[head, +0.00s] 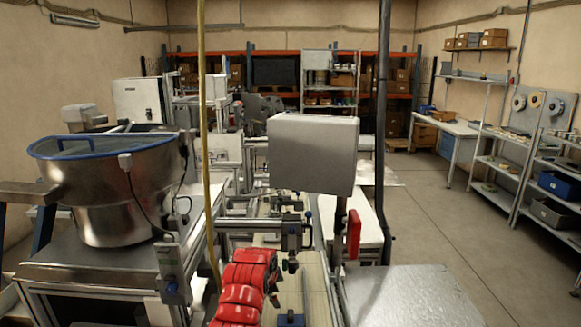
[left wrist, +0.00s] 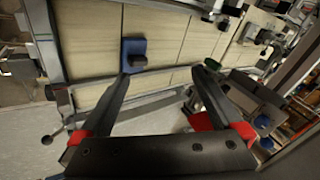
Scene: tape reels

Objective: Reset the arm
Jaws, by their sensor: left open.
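My left gripper (left wrist: 160,74) shows in the left wrist view with its two dark fingers spread wide and nothing between them. In the head view its dark and red parts (head: 273,290) show small at bottom centre, beside red segmented shapes (head: 243,287). In the left wrist view the fingers point toward a pale panelled surface with a blue block (left wrist: 132,47) that bears a dark part. The left fingertip appears close to this block in the picture; I cannot tell the gap. My right gripper is not in view. No tape reel can be made out near the fingers.
A metal bowl feeder (head: 110,205) with a blue rim stands at left. A grey box-shaped panel (head: 312,153) on a post and a metal tabletop (head: 410,298) are at centre and right. Shelves (head: 497,160) line the right wall. The floor (head: 445,215) between is clear.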

